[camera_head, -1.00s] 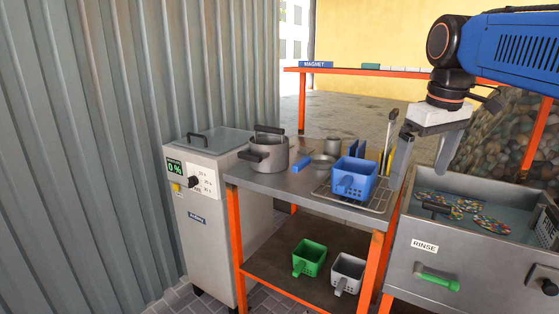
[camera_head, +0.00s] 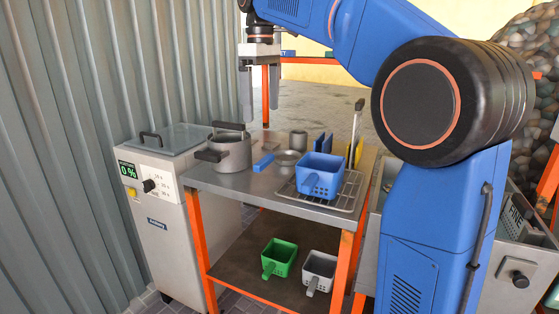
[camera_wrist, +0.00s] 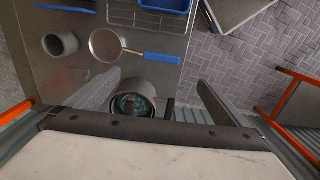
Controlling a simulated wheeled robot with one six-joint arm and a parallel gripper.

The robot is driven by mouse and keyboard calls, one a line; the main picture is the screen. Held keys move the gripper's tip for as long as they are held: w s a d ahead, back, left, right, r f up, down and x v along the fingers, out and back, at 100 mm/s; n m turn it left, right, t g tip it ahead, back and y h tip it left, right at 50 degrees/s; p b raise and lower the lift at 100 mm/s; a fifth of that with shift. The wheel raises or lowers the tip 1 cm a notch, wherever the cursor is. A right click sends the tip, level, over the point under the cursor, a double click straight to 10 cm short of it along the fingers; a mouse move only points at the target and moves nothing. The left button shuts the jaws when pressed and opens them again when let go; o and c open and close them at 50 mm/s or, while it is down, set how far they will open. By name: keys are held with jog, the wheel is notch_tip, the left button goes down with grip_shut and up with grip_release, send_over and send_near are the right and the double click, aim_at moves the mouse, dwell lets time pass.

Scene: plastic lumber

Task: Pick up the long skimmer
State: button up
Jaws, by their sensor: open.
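A tall thin rod with a dark top end (camera_head: 355,125) stands at the back right of the steel table; it may be the long skimmer, and its lower end is hidden. A shorter round shallow pan or skimmer with a blue handle (camera_head: 285,160) lies mid-table, and it shows in the wrist view (camera_wrist: 105,45). My gripper (camera_head: 260,112) is open and empty, fingers down, above the back of the table, left of the rod. In the wrist view my gripper (camera_wrist: 159,76) has its fingers spread with the pot between them below.
A blue basket (camera_head: 320,175) sits on a wire rack (camera_head: 345,197). A grey cup (camera_head: 298,139) stands behind. Green (camera_head: 278,258) and grey (camera_head: 320,270) baskets are on the lower shelf.

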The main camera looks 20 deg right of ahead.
send_over(266, 158)
jog(key=f, duration=0.9)
jog(key=shift+a, duration=0.3)
jog(key=shift+d+f, duration=0.15)
jog(key=shift+f, duration=1.3)
jog(key=shift+d+f, duration=0.1)
jog(key=shift+f, duration=1.3)
jog(key=c, duration=1.4)
